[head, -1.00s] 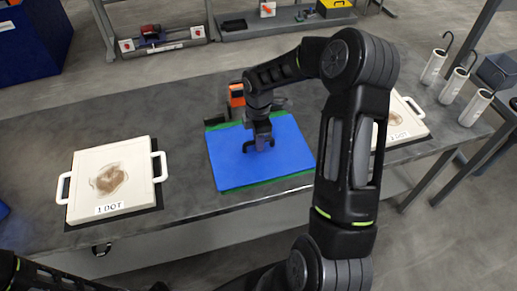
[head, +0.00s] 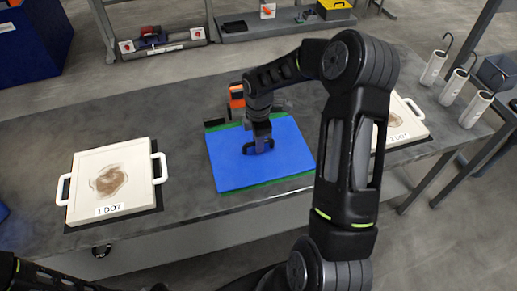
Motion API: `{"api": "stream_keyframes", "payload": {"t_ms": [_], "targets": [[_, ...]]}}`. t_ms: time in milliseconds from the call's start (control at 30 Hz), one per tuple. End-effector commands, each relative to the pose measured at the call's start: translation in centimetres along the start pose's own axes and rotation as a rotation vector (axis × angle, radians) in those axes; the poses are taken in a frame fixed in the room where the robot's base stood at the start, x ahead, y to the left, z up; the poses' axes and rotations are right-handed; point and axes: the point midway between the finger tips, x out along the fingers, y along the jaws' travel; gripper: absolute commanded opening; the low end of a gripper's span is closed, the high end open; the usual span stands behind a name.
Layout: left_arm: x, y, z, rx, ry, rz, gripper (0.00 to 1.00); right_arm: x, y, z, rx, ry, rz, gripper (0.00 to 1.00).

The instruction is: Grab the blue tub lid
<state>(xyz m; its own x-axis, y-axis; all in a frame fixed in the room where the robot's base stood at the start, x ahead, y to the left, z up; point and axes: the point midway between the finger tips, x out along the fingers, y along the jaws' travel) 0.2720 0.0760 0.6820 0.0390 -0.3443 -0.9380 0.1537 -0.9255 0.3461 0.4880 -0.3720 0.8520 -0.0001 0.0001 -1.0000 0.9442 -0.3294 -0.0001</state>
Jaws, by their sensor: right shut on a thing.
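The blue lid (head: 238,168) lies flat in the middle of the workbench, with a green edge (head: 283,187) showing along its rim. My right gripper (head: 258,148) is over the middle of the lid, pointing down. It is shut on the lid's dark handle, which the fingers mostly hide. The lid appears to rest on what is below it; I cannot see a gap. My left gripper is not in view; only part of my left arm shows at the bottom left corner.
A white plate marked "1 DOT" (head: 112,181) with two side handles lies on the left of the bench (head: 60,140). Another white plate (head: 405,122) is partly behind my right arm. An orange item (head: 237,95) sits behind the lid. Several white cylinders with hooks (head: 433,67) stand at the right.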

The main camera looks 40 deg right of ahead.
Motion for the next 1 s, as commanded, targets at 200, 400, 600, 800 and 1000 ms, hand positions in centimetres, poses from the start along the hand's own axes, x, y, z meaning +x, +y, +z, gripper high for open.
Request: {"api": "stream_keyframes", "payload": {"t_ms": [200,400,600,800,1000], "targets": [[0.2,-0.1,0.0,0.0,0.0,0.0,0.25,-0.6,0.1,0.0,0.001,0.0,0.002,0.0],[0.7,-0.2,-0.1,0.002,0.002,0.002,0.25,-3.5,0.2,0.0,0.001,-0.001,0.006,0.0],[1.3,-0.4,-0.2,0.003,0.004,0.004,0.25,-7.4,0.1,0.0,0.0,0.0,0.007,0.0],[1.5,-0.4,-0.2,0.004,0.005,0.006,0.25,-9.8,0.1,0.0,0.0,0.0,0.002,0.0],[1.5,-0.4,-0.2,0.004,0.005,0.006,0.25,-10.1,0.0,0.0,0.0,0.0,0.001,0.0]]}}
